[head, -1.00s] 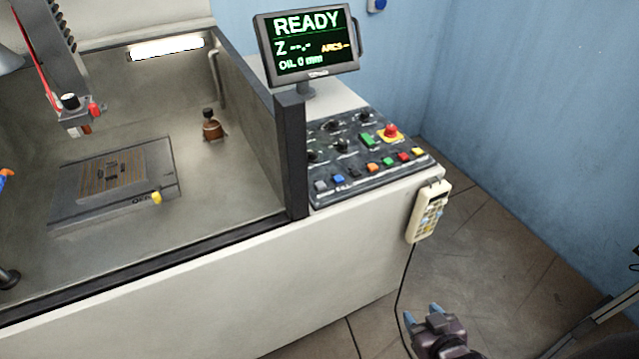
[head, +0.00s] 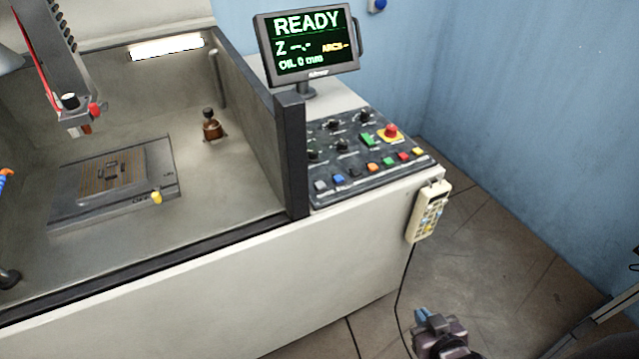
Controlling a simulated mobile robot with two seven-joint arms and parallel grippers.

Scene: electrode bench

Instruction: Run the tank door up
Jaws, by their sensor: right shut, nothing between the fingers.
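The tank (head: 240,190) is an open grey metal basin at the left, and I can see straight into it over its dark front edge (head: 150,258). No raised door panel shows across its front. The control panel (head: 350,190) right of the tank has a row of coloured buttons, several dark knobs and a red stop button (head: 390,131) on yellow. The monitor (head: 308,45) reads READY, Z --.-, OIL 0 mm. My right gripper (head: 422,315) is at the bottom, in front of and below the panel, with its blue fingertips together and empty. My left gripper is out of view.
A beige hand pendant (head: 429,212) hangs on the machine's right front corner, its cable running down beside my right gripper. Inside the tank are a flat chuck plate (head: 70,208) and a small brown bottle-like part (head: 211,127).

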